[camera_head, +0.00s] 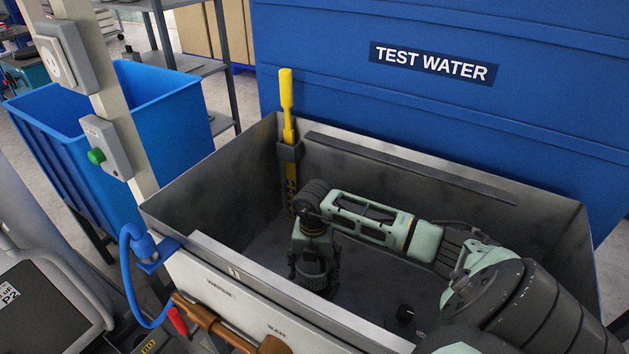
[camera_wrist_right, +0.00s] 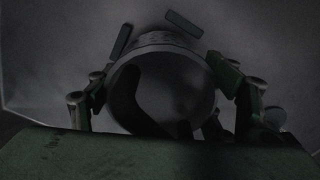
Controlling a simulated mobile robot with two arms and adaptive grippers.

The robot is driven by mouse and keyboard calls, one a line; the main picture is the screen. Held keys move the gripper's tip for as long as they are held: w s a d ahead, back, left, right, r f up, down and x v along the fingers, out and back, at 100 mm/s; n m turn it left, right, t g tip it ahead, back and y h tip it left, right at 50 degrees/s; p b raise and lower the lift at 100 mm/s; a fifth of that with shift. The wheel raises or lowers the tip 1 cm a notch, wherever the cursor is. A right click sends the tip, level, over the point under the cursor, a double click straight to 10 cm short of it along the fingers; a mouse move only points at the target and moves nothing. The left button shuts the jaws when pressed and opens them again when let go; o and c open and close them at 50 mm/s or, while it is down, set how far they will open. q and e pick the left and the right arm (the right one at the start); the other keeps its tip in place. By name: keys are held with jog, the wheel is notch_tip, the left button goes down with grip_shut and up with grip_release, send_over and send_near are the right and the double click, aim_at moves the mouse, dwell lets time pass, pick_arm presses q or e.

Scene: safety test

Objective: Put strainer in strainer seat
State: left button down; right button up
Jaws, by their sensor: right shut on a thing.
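My right gripper (camera_head: 314,272) reaches down into the grey metal tank, near its front left part. It is shut on a dark round strainer (camera_head: 315,281), held low near the tank floor. In the right wrist view the strainer (camera_wrist_right: 160,44) is a dark ring or cup between the fingers of my right gripper (camera_wrist_right: 165,95), with its open side toward the camera. I cannot tell whether it touches the floor. I cannot make out a strainer seat; the arm and gripper hide part of the floor. My left gripper is not in view.
The tank's walls (camera_head: 215,180) surround my right arm. A yellow-handled tool (camera_head: 287,95) stands in a holder on the back left wall. A small black knob-like part (camera_head: 405,313) is on the tank floor. A blue hose (camera_head: 130,270) hangs outside. A blue bin (camera_head: 170,115) stands left.

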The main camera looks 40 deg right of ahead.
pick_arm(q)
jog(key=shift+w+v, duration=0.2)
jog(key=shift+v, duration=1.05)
pick_arm(e)
jog(key=shift+f, duration=1.5)
pick_arm(q)
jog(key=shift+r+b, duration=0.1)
jog(key=shift+b, duration=0.2)
pick_arm(e)
jog(key=shift+f, duration=0.1)
jog(key=o, duration=1.3)
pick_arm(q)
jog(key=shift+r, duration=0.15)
pick_arm(e)
jog(key=shift+r, duration=0.45)
pick_arm(q)
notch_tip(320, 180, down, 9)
jog(key=p, duration=0.2)
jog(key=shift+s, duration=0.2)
pick_arm(e)
notch_tip(320, 180, up, 11)
jog(key=shift+r, duration=0.15)
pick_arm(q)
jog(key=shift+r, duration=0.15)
